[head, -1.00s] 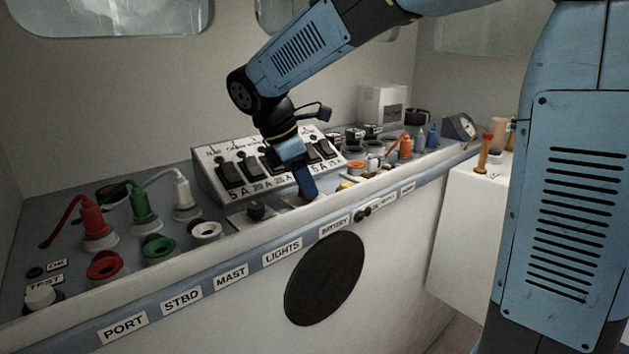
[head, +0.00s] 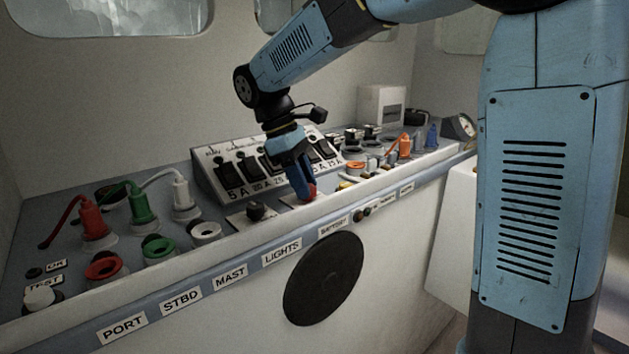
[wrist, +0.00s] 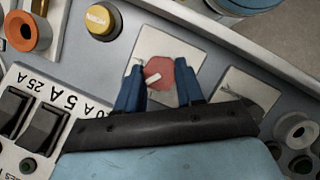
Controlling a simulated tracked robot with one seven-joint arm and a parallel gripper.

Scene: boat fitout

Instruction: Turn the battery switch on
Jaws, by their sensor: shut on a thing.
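The battery switch is a red knob with a white pointer bar on a pale square plate, seen in the wrist view (wrist: 160,76); a bit of its red edge shows in the head view (head: 312,191). The BATTERY label (head: 333,226) is on the front edge below it. My gripper (wrist: 162,100) points down at the switch, its blue fingers on either side of the knob and shut on it. In the head view my gripper (head: 306,194) hides most of the knob.
A black knob on its own plate (head: 256,210) sits just left of the switch. The rocker switch panel (head: 232,175) rises behind. Red, green and white plugs (head: 92,220) with cables stand at the left. A yellow button (wrist: 102,20) is near the switch.

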